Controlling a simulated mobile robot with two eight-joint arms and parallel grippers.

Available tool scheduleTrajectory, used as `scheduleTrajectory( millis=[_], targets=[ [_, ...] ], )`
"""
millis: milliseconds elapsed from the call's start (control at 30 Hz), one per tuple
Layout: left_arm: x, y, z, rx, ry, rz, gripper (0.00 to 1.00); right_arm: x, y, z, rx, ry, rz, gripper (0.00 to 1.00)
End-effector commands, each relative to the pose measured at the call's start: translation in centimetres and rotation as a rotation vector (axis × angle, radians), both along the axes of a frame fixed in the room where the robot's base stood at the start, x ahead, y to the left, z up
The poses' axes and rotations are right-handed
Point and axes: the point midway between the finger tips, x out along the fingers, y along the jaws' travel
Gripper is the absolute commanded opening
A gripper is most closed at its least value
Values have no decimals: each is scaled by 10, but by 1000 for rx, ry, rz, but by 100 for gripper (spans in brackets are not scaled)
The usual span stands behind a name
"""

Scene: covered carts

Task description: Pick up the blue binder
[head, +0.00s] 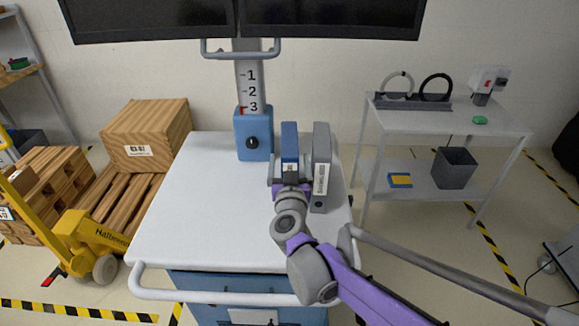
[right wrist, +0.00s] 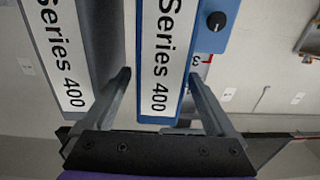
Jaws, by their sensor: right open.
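The blue binder (head: 289,141) stands upright on the white top of the cart (head: 190,200), just left of a grey binder (head: 321,145). My right gripper (head: 290,176) is at the near side of the blue binder and hides its lower part in the head view. In the right wrist view the blue binder (right wrist: 164,50), with a white "Series 400" label, lies between the two open fingers of my right gripper (right wrist: 160,80). One finger is in the gap between the blue and grey binders (right wrist: 62,50). Whether the fingers touch the blue binder cannot be told. My left gripper is out of view.
A blue column block (head: 253,135) with a black knob stands left of the binders. Two dark monitors (head: 330,15) hang above. A side table (head: 440,120) stands to the right. Wooden crates (head: 145,130) and a yellow pallet truck (head: 90,240) are left. The cart top's left half is clear.

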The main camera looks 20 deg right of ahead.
Motion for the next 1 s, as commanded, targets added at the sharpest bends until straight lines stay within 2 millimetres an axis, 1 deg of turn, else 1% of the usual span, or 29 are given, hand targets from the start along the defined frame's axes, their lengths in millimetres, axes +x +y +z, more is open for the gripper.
scheduleTrajectory(
  millis=[33, 100, 233, 333, 533, 567, 700, 967, 1000],
  targets=[
    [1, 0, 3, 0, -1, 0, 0, 8, -3, 0, 0, -1, -2, 91],
    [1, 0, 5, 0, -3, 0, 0, 18, -6, -2, -1, -1, -2, 91],
    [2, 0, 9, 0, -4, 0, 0, 33, -9, -2, 0, -1, -1, 91],
    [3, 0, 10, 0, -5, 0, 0, 39, -11, -3, 0, -1, 0, 91],
    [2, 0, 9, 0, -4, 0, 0, 39, -11, -3, 0, 0, 0, 91],
    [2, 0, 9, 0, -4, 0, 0, 39, -11, -3, 0, 0, 0, 89],
    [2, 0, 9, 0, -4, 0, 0, 39, -11, -3, 0, 0, 0, 64],
    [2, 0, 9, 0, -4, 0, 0, 39, -10, -3, 0, 0, 0, 17],
    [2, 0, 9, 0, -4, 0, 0, 39, -10, -3, 0, 0, 0, 10]
  ],
)
